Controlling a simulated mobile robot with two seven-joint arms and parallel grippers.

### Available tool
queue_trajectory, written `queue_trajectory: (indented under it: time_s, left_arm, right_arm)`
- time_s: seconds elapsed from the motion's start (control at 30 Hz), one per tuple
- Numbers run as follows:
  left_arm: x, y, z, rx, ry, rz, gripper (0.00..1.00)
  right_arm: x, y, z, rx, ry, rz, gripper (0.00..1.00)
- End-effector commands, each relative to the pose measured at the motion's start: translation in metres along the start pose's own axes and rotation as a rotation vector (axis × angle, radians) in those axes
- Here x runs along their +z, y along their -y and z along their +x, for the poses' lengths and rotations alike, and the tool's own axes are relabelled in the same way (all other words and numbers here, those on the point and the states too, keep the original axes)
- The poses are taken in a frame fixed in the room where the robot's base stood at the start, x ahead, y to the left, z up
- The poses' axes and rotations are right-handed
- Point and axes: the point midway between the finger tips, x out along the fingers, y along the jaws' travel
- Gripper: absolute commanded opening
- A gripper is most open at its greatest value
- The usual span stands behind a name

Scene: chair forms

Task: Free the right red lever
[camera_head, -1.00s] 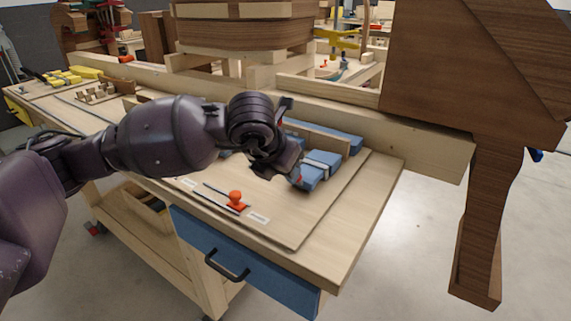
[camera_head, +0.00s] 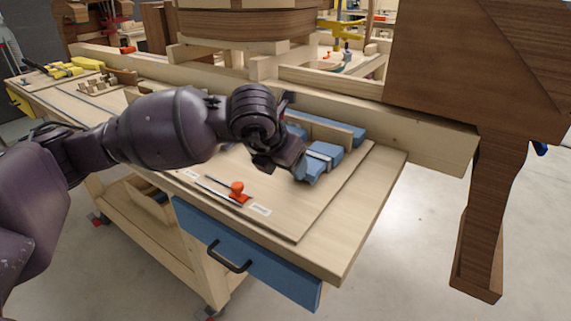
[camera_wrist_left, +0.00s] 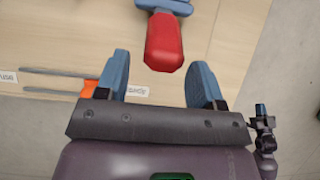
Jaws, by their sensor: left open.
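In the left wrist view, a red lever (camera_wrist_left: 163,42) points toward my left gripper (camera_wrist_left: 160,82). Its far end joins a blue and grey fitting (camera_wrist_left: 168,6) at the top edge. The gripper is open. The lever's rounded near end lies in line with the gap between its blue fingers, seemingly just in front of the tips. I cannot tell contact from this view. In the head view, my left gripper (camera_head: 288,162) is at the blue block with a grey band (camera_head: 324,153) on the workbench, and it hides the red lever. My right gripper is not in view.
An orange-red knob (camera_head: 237,189) stands on the bench board (camera_head: 285,215) beside thin strips and white labels. A blue drawer (camera_head: 250,258) is below. A dark wooden chair form (camera_head: 480,70) stands at the right. The board's front right is clear.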

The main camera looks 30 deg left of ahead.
Motion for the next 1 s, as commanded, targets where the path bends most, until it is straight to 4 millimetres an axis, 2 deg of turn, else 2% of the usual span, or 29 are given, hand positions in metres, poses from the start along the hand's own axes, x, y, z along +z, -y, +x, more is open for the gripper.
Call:
queue_trajectory:
  time_s: [0.4,0.53,0.73,1.0]
  left_arm:
    - [0.001,0.0,-0.071,0.0,0.004,0.001,0.62]
    - [0.0,0.0,-0.089,0.001,0.003,0.001,0.62]
    - [-0.001,0.001,-0.103,0.0,-0.001,0.001,0.62]
    - [-0.001,0.001,-0.104,0.0,-0.002,0.0,0.62]
  right_arm:
    - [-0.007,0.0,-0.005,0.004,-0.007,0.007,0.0]
    - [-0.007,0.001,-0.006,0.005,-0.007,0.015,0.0]
    - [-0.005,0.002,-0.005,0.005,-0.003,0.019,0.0]
    - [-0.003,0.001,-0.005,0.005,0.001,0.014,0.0]
